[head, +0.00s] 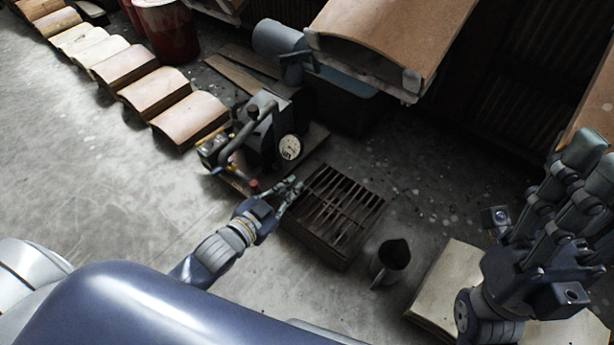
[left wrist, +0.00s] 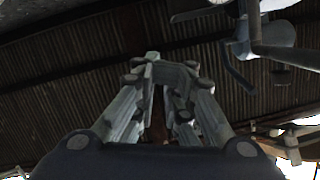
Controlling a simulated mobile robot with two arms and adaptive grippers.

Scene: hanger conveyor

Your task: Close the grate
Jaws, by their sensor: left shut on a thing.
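The dark slatted grate (head: 345,206) sits on a low box-like frame on the floor, in the middle of the head view. Its slats face up. Whether it is tilted is hard to tell. My left gripper (head: 291,190) is at the grate's left edge, shut on it. The left wrist view shows my left gripper's fingers (left wrist: 158,75) close together, with a narrow brownish strip between them; the contact itself is unclear. My right gripper (head: 580,175) is raised at the right edge of the head view, apart from the grate; its finger opening is unclear.
A grey machine with a gauge (head: 289,147) stands just behind my left gripper. A dark cup-like pot (head: 392,257) stands right of the grate. Pale slabs (head: 448,285) lie near my right gripper. Curved tiles (head: 190,116) line the back left. Floor at left is clear.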

